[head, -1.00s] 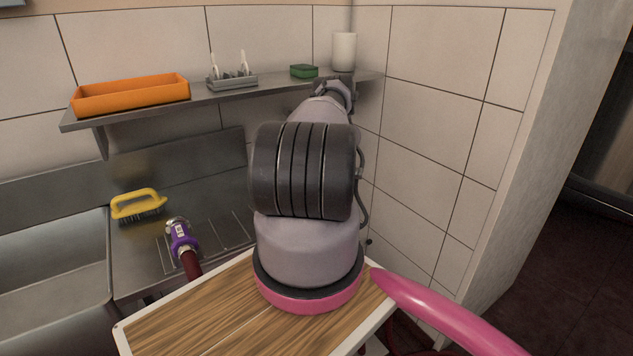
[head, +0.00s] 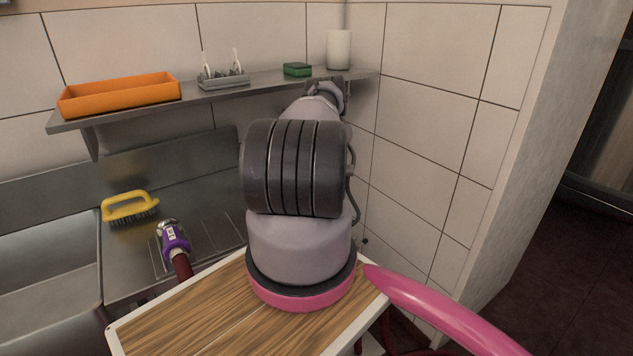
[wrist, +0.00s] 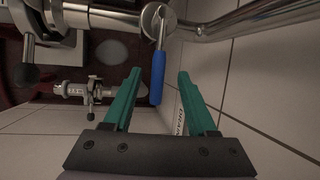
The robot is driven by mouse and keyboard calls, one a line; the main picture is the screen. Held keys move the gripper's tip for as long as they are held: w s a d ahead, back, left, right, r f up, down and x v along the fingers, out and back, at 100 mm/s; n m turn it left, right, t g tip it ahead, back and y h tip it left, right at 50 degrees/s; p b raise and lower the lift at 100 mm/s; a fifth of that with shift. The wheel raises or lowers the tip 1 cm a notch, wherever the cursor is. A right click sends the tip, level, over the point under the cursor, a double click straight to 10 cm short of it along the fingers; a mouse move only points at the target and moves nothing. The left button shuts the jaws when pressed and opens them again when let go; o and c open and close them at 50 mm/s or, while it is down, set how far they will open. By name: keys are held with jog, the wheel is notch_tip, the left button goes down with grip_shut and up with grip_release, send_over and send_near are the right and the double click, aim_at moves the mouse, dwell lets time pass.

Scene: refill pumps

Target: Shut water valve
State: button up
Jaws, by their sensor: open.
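In the wrist view, a valve lever with a blue grip (wrist: 158,75) hangs from a round silver valve body (wrist: 157,18) on a metal pipe (wrist: 245,20). The lever lies crosswise to this pipe. My gripper (wrist: 160,76) has two green fingers, spread apart and empty. The blue grip shows between the fingertips, nearer the left one; I cannot tell whether they touch or how far off in depth it is. In the head view the gripper and the blue lever are hidden behind my arm.
Other pipe fittings with black-knobbed handles (wrist: 90,112) sit left of the lever, close to the left finger. Tiled walls (head: 435,110) close in the corner. A metal shelf (head: 215,92) holds an orange tray (head: 118,97). A yellow brush (head: 130,207) and purple-headed sprayer (head: 173,238) lie by the sink.

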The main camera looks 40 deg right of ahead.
jog(key=shift+d, duration=0.1)
jog(key=v, duration=1)
jog(key=shift+s+r, duration=0.2)
jog(key=shift+r, duration=0.15)
jog(key=shift+d, duration=0.15)
